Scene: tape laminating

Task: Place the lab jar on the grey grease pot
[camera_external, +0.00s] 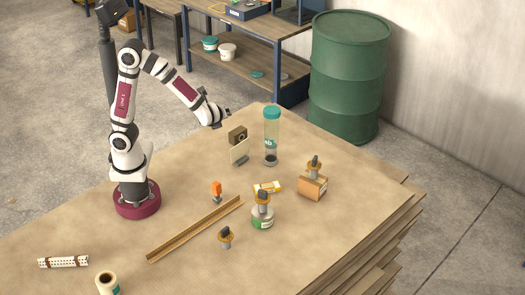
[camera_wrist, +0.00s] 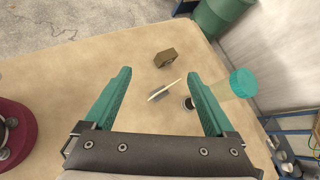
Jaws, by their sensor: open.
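The lab jar (camera_external: 271,132) is a tall clear cylinder with a teal lid and something dark at its bottom. It stands upright near the far edge of the table. In the wrist view its teal lid (camera_wrist: 243,82) is right of the right finger, which partly covers its body. A pale grey pot with a green label (camera_external: 262,218), apparently the grease pot, stands nearer the front. A caster-like part (camera_external: 263,197) sits on top of it. My gripper (camera_external: 227,113) is open and empty, above the table's far side, left of the jar. Its teal fingers (camera_wrist: 159,74) are spread wide.
A brown block (camera_external: 237,134) and a white card (camera_external: 240,152) stand just left of the jar. A cardboard box (camera_external: 313,187) with another caster is to the right. A yellow box (camera_external: 267,187) lies behind the pot. An angle bar (camera_external: 195,229) crosses the table left of it.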

